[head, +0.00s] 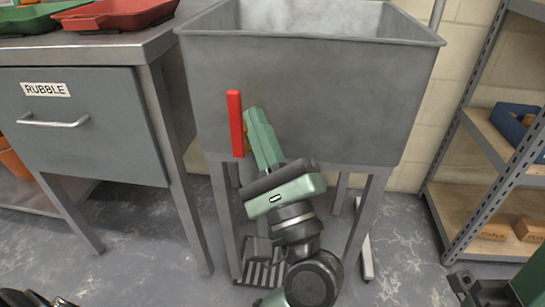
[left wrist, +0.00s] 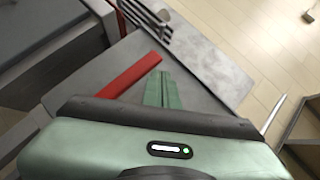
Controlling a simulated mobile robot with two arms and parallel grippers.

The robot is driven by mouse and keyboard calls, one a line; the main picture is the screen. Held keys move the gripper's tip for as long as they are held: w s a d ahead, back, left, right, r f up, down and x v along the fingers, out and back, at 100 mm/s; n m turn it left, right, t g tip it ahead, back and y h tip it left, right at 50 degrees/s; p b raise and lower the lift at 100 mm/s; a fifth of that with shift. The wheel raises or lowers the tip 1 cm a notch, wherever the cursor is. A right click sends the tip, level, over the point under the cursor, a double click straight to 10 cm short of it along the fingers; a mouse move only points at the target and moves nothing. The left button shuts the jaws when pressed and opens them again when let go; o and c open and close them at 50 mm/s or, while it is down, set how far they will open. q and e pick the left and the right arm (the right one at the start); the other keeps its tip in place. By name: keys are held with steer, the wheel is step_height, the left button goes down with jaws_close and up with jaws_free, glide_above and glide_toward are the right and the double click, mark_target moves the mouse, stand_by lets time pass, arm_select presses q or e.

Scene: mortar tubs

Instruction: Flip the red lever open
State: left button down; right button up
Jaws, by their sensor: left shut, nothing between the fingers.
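The red lever (head: 236,124) stands upright, slightly tilted, on the front face of the grey metal tub (head: 330,100), near its left side. My left gripper (head: 253,112) is shut and empty. Its green fingertips are just right of the lever, in front of the tub's face; I cannot tell whether they touch it. In the left wrist view the lever (left wrist: 133,76) lies slantwise to the left of the shut fingers (left wrist: 160,74). A green and dark part at the lower right of the head view seems to be my right arm; its fingers cannot be made out.
A grey bench with a drawer marked RUBBLE (head: 85,110) stands left of the tub, with a red tray (head: 115,14) and a green tray (head: 35,18) on top. A shelf rack (head: 485,130) with boxes stands at the right. The tub's legs reach the grey floor.

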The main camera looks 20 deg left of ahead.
arm_select(q)
steer(key=v, duration=0.7)
steer(key=shift+a, duration=0.1)
